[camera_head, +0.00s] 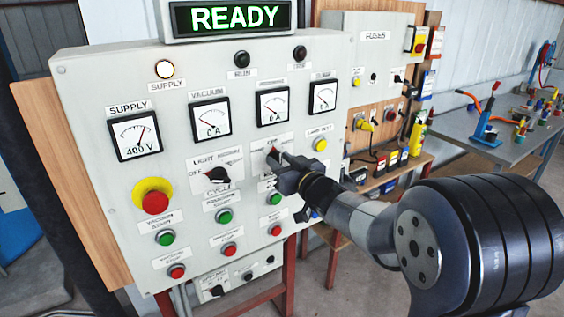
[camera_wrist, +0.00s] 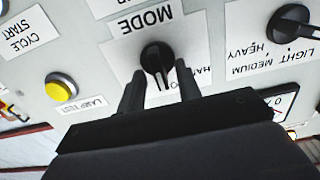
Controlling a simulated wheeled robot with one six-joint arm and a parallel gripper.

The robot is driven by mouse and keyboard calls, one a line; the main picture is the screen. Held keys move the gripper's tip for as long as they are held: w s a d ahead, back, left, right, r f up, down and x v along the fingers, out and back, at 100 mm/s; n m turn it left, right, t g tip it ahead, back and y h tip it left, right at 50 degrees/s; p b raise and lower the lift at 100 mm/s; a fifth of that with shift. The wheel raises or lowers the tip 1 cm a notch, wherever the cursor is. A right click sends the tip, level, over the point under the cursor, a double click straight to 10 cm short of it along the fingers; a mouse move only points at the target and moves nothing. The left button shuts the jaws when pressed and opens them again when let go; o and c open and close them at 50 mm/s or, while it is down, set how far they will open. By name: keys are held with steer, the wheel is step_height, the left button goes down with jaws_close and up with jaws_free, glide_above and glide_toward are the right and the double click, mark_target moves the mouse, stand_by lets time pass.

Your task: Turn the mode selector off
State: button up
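The mode selector (camera_wrist: 157,58) is a black round knob on a white panel. In the wrist view it appears upside down, above its MODE label in panel terms. A pale pointer line on it runs nearly straight down the picture, slightly slanted. My gripper (camera_wrist: 159,72) is open, with one finger on each side of the knob's lower part in the picture. Contact cannot be told. In the head view my gripper (camera_head: 280,164) is at the panel, largely covering the selector.
A yellow lamp-test button (camera_wrist: 61,87) is close on the other side. Meters, green and red buttons and a red emergency stop (camera_head: 155,202) crowd the panel.

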steer(key=b+v, duration=0.2)
steer(key=v, duration=0.9)
steer(key=shift+w, duration=0.2)
steer(key=p+x, duration=0.2)
steer(key=x, duration=0.8)
steer(key=shift+w+a, duration=0.25)
steer(key=shift+a, duration=0.05)
